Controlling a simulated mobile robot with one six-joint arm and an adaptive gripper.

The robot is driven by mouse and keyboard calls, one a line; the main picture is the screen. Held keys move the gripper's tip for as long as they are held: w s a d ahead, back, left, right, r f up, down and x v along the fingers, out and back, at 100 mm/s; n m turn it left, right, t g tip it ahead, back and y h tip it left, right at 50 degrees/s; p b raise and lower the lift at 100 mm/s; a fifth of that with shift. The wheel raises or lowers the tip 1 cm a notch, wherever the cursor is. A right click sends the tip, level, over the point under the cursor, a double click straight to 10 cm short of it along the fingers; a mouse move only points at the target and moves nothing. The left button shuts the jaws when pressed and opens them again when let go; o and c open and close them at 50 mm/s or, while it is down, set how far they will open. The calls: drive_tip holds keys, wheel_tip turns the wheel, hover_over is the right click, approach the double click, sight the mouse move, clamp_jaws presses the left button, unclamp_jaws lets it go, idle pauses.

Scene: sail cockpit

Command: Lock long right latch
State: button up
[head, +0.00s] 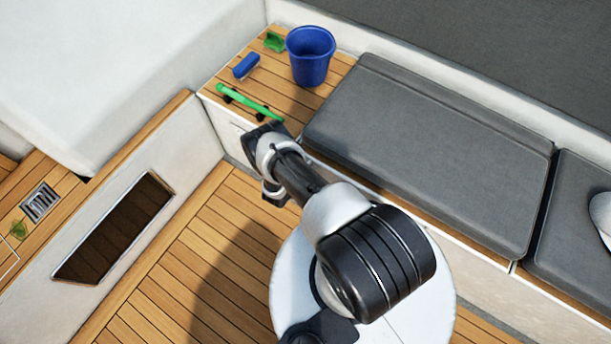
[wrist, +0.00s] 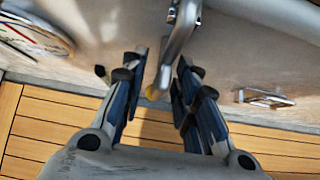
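In the wrist view, a long curved metal lever (wrist: 180,42), which looks like the long latch, comes down from the top edge against a pale wall. Its lower end lies between the fingers of my gripper (wrist: 155,78), near a small yellow spot. The fingers are apart, with gaps visible beside the lever, so the gripper is open around it. I cannot tell whether a finger touches it. A smaller metal latch (wrist: 264,98) sits on the wall to the right. In the head view my arm hides the lever and most of the gripper.
A round dial-like panel (wrist: 35,35) is at the wrist view's upper left. In the head view, a blue bucket (head: 311,58), blue brush (head: 246,66) and green-handled tool (head: 250,104) rest on the wooden bench top. Grey cushions (head: 430,150) lie to the right. Wooden floor (head: 190,270) is clear at left.

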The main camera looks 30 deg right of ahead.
drive_tip(key=shift+a+r, duration=0.1)
drive_tip(key=v, duration=1.1)
drive_tip(key=shift+a+r, duration=0.25)
drive_tip(key=shift+s, duration=0.15)
drive_tip(key=w+d+r+m+g+h, duration=0.1)
drive_tip(key=w+r+m, duration=0.25)
drive_tip(key=r, duration=0.55)
drive_tip(key=w+d+r+m, duration=0.15)
drive_tip(key=w+r, duration=0.35)
drive_tip(key=r, duration=0.5)
wheel_tip(320, 180, up, 18)
drive_tip(key=s+m+g, duration=0.2)
drive_tip(key=m, duration=0.5)
drive_tip(key=s+a+r+m+y, duration=0.1)
drive_tip(key=s+r+m+y, duration=0.15)
drive_tip(key=s+r, duration=0.35)
drive_tip(key=s+a+r+m+y, duration=0.1)
drive_tip(key=s+r+m, duration=0.25)
drive_tip(key=r, duration=0.55)
drive_tip(key=s+a+r+m+t+y, duration=0.2)
drive_tip(key=s+a+r, duration=0.2)
drive_tip(key=s+a, duration=0.1)
drive_tip(key=s+a+r+m+t+y, duration=0.2)
drive_tip(key=s+a+r+y, duration=0.1)
drive_tip(key=s, duration=0.5)
drive_tip(key=shift+s+a+r+y, duration=0.35)
drive_tip(key=shift+a+r, duration=0.15)
drive_tip(key=shift+a, duration=0.5)
